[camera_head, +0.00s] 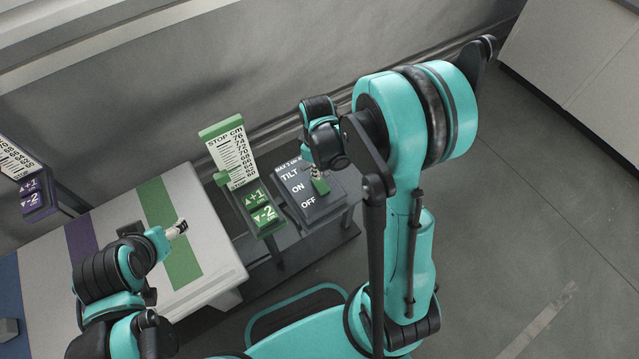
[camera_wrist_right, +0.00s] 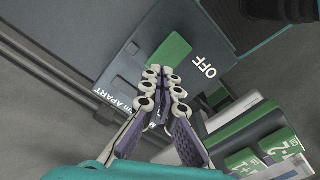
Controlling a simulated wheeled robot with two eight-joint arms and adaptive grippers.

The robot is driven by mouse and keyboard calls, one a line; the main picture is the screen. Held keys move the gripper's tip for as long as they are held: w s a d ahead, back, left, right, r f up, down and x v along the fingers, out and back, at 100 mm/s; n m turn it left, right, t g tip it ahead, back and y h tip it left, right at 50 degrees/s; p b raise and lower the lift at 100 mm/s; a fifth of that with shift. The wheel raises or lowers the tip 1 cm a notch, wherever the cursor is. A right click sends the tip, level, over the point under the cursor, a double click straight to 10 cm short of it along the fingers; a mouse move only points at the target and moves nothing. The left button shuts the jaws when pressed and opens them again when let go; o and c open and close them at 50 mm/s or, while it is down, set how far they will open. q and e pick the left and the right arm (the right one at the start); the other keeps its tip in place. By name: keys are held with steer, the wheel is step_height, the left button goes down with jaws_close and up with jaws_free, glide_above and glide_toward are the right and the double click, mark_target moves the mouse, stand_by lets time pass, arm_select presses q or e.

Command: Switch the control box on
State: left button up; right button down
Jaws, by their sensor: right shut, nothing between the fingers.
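The control box (camera_head: 326,208) is a dark grey panel with white TILT, ON and OFF labels, right of the green STOP column. Its green handle (camera_head: 320,187) is right of the labels; in the wrist view this green block (camera_wrist_right: 171,53) lies beside OFF.
A green STOP cm scale (camera_head: 229,152) with green +1/-2 buttons (camera_head: 260,208) stands left of the box. A purple button panel (camera_head: 36,194) is far left. The pale table (camera_head: 212,222) has coloured stripes. Floor at right is clear.

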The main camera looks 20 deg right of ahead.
steer(key=shift+f+b, duration=1.1)
steer(key=shift+f, duration=0.05)
stand_by(0.7)
steer(key=shift+r, duration=0.15)
steer(key=shift+r+p, duration=2.7)
steer(key=shift+r, duration=0.75)
steer(key=shift+f, duration=0.1)
steer(key=s+a+r+m+t+b, duration=0.1)
steer(key=s+a+r+m+t, duration=0.1)
steer(key=s+r, duration=0.3)
steer(key=s+a+r+m+t+b, duration=0.1)
steer(key=s+r+m+t, duration=0.3)
steer(key=r, duration=0.5)
steer(key=shift+s+a+m+t, duration=0.4)
steer(key=shift+m+t, duration=0.2)
steer(key=shift+m, duration=0.2)
